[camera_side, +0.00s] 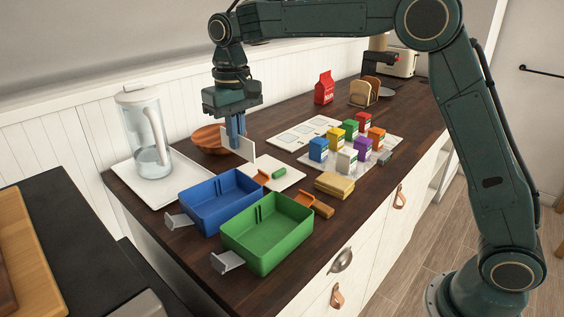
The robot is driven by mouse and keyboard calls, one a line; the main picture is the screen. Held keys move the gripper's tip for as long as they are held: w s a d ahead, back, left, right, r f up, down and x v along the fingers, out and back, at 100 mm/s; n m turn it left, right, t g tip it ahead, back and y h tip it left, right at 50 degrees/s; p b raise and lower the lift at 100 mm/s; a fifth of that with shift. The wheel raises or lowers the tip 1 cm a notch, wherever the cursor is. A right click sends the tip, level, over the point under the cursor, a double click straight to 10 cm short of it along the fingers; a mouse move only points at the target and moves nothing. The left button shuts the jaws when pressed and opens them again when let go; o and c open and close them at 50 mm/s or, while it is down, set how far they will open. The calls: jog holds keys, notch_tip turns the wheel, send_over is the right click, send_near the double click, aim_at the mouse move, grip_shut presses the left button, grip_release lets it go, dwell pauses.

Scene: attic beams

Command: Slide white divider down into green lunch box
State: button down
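My gripper (236,133) points down over the back of the counter, with its fingers shut on a white divider (246,149). The divider is a thin upright panel, and the fingers hide part of it. It is behind and above the lunch boxes, apart from both. The green lunch box (262,262) stands open and empty at the front of the counter, with slot ribs on its inner wall. A blue lunch box (197,218) stands open beside it, behind and to the left, with similar ribs. The divider's clearance above the counter is hard to tell.
A water jug (153,160) on a white tray (124,174) stands left. A wooden bowl (204,140) is behind the gripper. A small white board (291,181), several coloured cartons (363,146) and sandwich slices (334,186) lie right of the boxes. Space above the boxes is clear.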

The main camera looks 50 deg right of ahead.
jog(key=s+f, duration=0.5)
jog(key=s, duration=0.5)
jog(key=shift+d+f+n, duration=0.3)
jog(key=shift+d+n, duration=0.05)
jog(key=shift+n, duration=0.05)
jog(key=shift+f, duration=0.3)
jog(key=shift+f, duration=1.85)
jog(key=shift+f, duration=3.35)
dwell(0.7)
jog(key=c, duration=1.6)
grip_release()
jog(key=shift+o, duration=0.2)
